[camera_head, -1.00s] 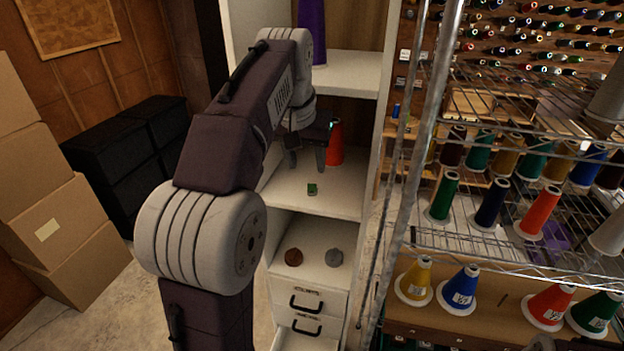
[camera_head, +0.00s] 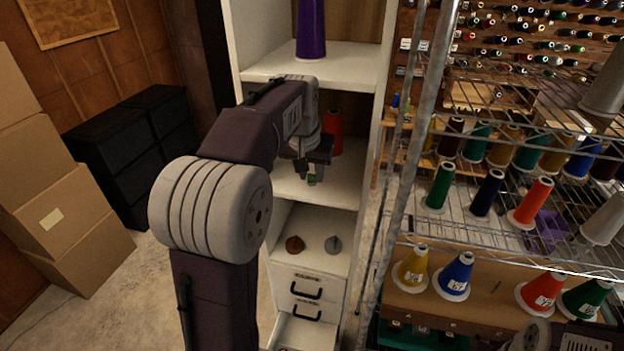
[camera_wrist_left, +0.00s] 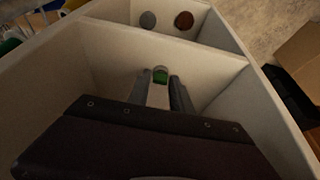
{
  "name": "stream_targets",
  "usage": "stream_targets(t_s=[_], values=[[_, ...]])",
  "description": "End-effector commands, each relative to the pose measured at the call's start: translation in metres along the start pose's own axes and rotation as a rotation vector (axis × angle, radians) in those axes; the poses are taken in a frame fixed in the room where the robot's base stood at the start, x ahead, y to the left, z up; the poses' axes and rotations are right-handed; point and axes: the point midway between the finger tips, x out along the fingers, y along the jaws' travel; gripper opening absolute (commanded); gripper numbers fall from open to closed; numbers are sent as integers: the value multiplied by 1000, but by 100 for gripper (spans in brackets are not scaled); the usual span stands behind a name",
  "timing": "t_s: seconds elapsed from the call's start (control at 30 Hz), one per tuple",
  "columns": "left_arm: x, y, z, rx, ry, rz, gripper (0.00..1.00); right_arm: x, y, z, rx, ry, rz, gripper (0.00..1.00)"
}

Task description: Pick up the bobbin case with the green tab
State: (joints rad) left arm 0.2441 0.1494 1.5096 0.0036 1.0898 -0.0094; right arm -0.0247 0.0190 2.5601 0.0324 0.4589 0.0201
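The small bobbin case with the green tab (camera_head: 312,180) stands on the middle shelf of the white cabinet. It also shows in the left wrist view (camera_wrist_left: 160,76), just at the fingertips. My left gripper (camera_head: 309,173) reaches down over it from above, with its fingers apart on either side of the case. In the left wrist view the fingers (camera_wrist_left: 164,92) look open, and the case's lower part is hard to make out between them. My right gripper is out of view.
A purple cone (camera_head: 310,30) is on the shelf above. Brown (camera_head: 295,244) and grey (camera_head: 333,244) pieces lie on the lower shelf. A wire rack (camera_head: 500,240) with thread cones stands to the right.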

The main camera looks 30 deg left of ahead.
Motion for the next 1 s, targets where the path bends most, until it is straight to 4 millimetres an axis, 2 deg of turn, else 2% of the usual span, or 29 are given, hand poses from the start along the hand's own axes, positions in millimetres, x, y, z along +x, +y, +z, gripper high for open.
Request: stream_targets(t_s=[0.03,0.07,0.1,0.43,0.6,0.77,1.0], values=[[0,0,0,0,0,0,9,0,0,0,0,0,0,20],[0,0,0,0,0,0,1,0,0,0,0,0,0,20],[0,0,0,0,0,0,0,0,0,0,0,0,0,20],[-2,0,-1,0,1,0,0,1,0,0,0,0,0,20],[-12,0,-6,0,3,0,0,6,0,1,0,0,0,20],[-20,0,26,0,3,0,0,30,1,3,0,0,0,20],[-48,0,94,0,7,0,0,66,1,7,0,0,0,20]])
